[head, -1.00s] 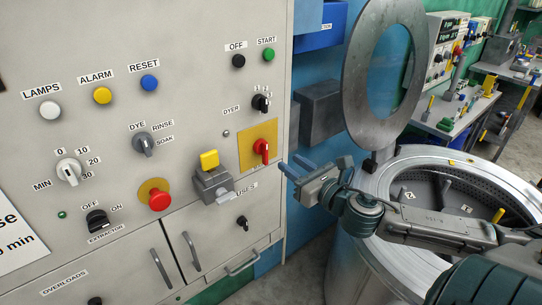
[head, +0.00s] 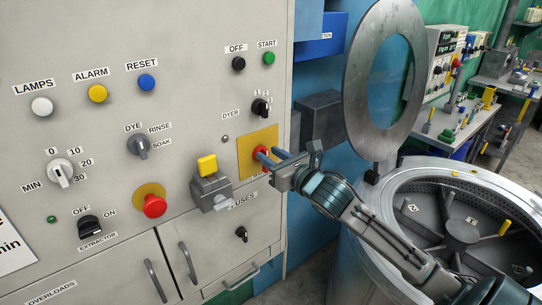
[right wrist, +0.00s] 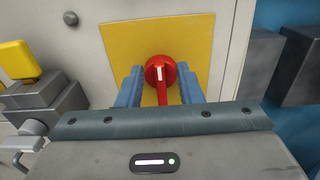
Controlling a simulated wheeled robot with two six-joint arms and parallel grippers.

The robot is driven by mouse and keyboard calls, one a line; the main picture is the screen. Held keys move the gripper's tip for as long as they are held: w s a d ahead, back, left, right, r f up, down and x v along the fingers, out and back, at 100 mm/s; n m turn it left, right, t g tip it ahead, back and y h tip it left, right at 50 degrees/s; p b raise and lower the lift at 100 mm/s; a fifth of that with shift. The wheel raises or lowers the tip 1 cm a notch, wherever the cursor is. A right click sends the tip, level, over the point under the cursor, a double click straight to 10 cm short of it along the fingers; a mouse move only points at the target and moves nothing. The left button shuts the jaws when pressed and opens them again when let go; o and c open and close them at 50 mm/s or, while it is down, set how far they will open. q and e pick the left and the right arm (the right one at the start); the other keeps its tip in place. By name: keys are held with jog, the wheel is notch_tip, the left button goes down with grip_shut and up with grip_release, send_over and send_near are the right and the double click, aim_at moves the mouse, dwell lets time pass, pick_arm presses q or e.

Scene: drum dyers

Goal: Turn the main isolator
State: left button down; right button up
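The main isolator is a red rotary handle (head: 261,152) on a yellow plate (head: 245,157) at the right of the grey panel. In the right wrist view the red handle (right wrist: 161,73) has a white mark on its knob, and its grip points down. My right gripper (head: 265,156) is at the handle, its blue fingers partly covering it in the head view. In the right wrist view the fingers (right wrist: 160,88) stand open on either side of the handle, with a gap on each side. My left gripper is not in view.
A grey box with a yellow block (head: 207,164) juts out left of the isolator. A red push button (head: 154,206) sits further left. An open dyeing drum (head: 455,225) with its raised ring lid (head: 360,95) stands to the right.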

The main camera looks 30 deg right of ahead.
jog(key=shift+w, duration=0.25)
jog(key=shift+c, duration=0.2)
grip_shut()
jog(key=shift+m, duration=0.3)
jog(key=shift+d+f+m+p, duration=0.25)
jog(key=shift+m+p, duration=0.25)
jog(key=shift+m, duration=2.35)
jog(key=shift+d+f+m+p, duration=0.25)
jog(key=shift+m+p, duration=0.2)
jog(key=shift+m, duration=2.45)
jog(key=shift+d+f+m+p, duration=0.25)
jog(key=shift+m+p, duration=0.25)
jog(key=shift+m, duration=2.35)
